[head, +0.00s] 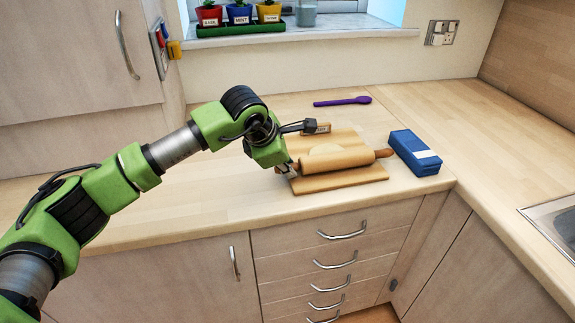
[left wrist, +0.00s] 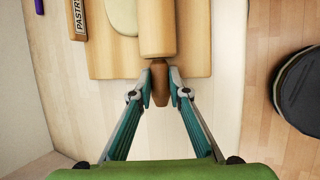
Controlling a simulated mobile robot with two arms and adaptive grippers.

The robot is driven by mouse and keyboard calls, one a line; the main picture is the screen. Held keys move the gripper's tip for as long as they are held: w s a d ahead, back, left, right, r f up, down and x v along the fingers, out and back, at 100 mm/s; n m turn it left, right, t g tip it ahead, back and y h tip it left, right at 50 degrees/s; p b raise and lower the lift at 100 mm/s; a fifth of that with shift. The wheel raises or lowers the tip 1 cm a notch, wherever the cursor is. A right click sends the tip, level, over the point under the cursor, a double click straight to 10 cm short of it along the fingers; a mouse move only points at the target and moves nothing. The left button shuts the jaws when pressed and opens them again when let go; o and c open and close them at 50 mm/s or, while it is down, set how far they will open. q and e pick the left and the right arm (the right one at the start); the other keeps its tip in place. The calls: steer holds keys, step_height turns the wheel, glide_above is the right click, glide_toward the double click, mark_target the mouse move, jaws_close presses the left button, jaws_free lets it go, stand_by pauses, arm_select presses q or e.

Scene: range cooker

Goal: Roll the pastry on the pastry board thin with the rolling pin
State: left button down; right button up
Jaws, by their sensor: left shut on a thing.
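The rolling pin (head: 337,160) lies across the wooden pastry board (head: 345,179) in the head view. The pale pastry (head: 326,148) lies on the board just behind the pin and is partly hidden by it. My left gripper (head: 284,170) is at the pin's left handle. In the left wrist view, the fingers of my left gripper (left wrist: 160,74) are shut on the pin's handle (left wrist: 160,88). The pastry (left wrist: 122,15) shows there beside the pin's barrel (left wrist: 158,28). My right gripper is not in view.
A blue box (head: 415,152) stands on the worktop right of the board. A small wooden block labelled PASTRY (left wrist: 76,18) lies at the board's back edge. A purple spoon (head: 342,101) lies behind. Herb pots (head: 239,15) stand on the sill. A sink (head: 556,232) is at right.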

arm_select(q)
steer(key=shift+f+b, duration=0.25)
steer(key=shift+b, duration=0.05)
